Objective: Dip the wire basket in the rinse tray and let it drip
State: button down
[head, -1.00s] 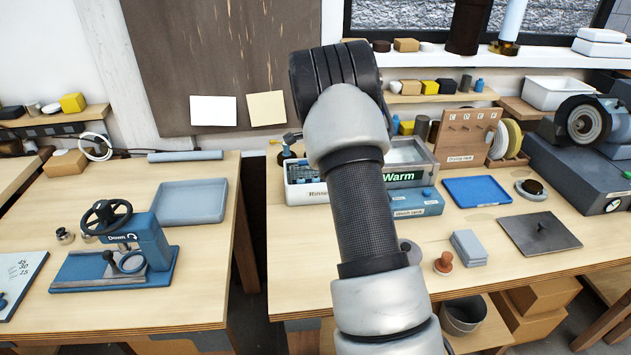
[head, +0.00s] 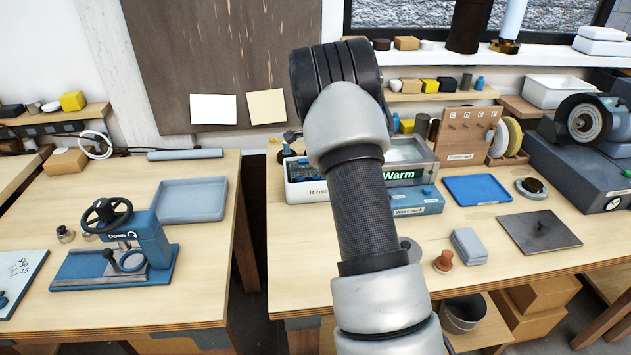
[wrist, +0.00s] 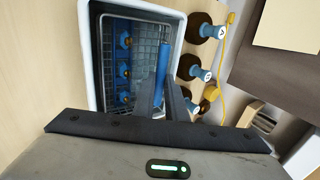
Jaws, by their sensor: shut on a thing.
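The white rinse tray (head: 308,192) stands at the left of the right bench, partly hidden behind my arm. It also fills the upper part of the wrist view (wrist: 90,50). The wire basket (wrist: 146,38) sits within the tray's walls in the wrist view, with several blue parts (wrist: 124,70) inside it. A blue bar (wrist: 162,55), seemingly the basket's handle, runs up to my fingertips. My gripper (wrist: 160,88) is shut on the basket at this bar. My arm hides the gripper in the head view. I cannot tell how deep the basket sits.
A unit marked "Warm" (head: 408,174) stands to the right of the tray. A blue tray (head: 476,190) and a grey plate (head: 540,231) lie farther right.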

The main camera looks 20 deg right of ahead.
jog(key=shift+r, duration=0.15)
notch_tip(320, 180, up, 8)
jog(key=p, duration=0.5)
jog(key=shift+r+p, duration=0.2)
jog(key=shift+p, duration=0.15)
dwell(1.0)
notch_tip(320, 180, up, 4)
jog(key=p, duration=0.2)
jog(key=shift+p, duration=0.3)
jog(key=shift+f, duration=0.1)
dwell(0.8)
